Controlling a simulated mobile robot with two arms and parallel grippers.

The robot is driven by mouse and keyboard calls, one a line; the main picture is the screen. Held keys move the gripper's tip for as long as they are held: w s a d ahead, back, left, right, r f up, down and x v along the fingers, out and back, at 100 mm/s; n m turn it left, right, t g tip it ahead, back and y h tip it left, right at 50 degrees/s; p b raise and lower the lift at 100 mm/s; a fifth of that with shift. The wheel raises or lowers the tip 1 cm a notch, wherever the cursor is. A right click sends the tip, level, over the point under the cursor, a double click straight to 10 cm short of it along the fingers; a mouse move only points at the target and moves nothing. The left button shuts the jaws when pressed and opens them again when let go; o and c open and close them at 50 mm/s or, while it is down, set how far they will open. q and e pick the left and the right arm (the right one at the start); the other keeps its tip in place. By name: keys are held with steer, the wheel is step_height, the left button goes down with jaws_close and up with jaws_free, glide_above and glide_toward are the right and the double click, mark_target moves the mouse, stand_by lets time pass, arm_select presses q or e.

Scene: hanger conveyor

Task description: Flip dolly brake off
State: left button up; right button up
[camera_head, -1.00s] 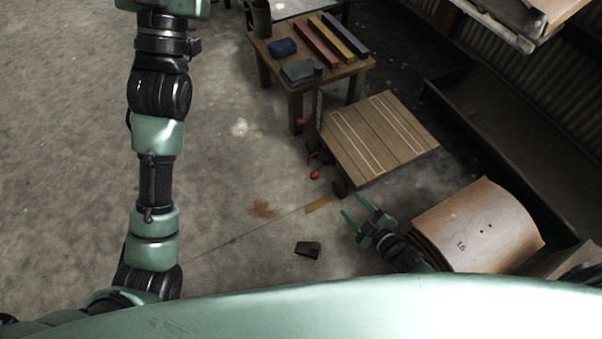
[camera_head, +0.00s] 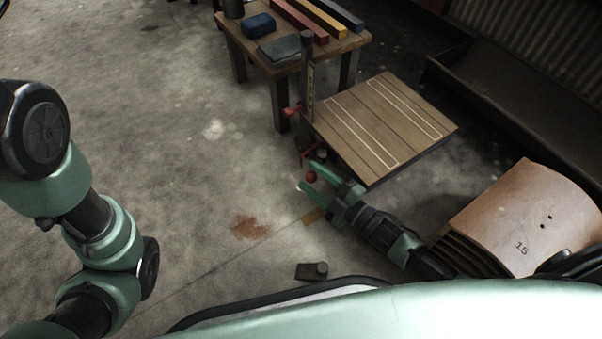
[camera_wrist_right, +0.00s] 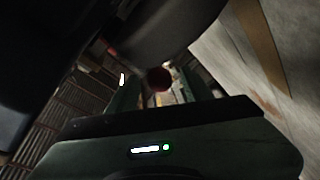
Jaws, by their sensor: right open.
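The dolly (camera_head: 385,125) is a low platform of wooden planks with pale strips, standing on the floor. At its near left corner is a small red knob (camera_head: 311,177), which looks like the end of the brake lever. My right gripper (camera_head: 309,176) is open, with the knob between its green fingers in the head view. In the right wrist view the dark red knob (camera_wrist_right: 159,79) shows between the fingertips, close ahead. I cannot tell whether the fingers touch it. My left arm comes in at the left; its gripper is out of view.
A small wooden table (camera_head: 358,42) with coloured bars and a blue box (camera_head: 258,25) stands behind the dolly. A curved wooden stack marked 15 (camera_head: 530,215) is at the right. A small dark block (camera_head: 312,271) lies on the floor. The floor at left is clear.

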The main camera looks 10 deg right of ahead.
steer(key=b+x, duration=0.1)
steer(key=x, duration=0.2)
steer(key=shift+w+a+f+b, duration=0.15)
steer(key=shift+w+b, duration=0.1)
steer(key=shift+b, duration=0.1)
steer(key=shift+w+a, duration=0.2)
steer(key=shift+w, duration=0.05)
jaws_close()
stand_by(0.9)
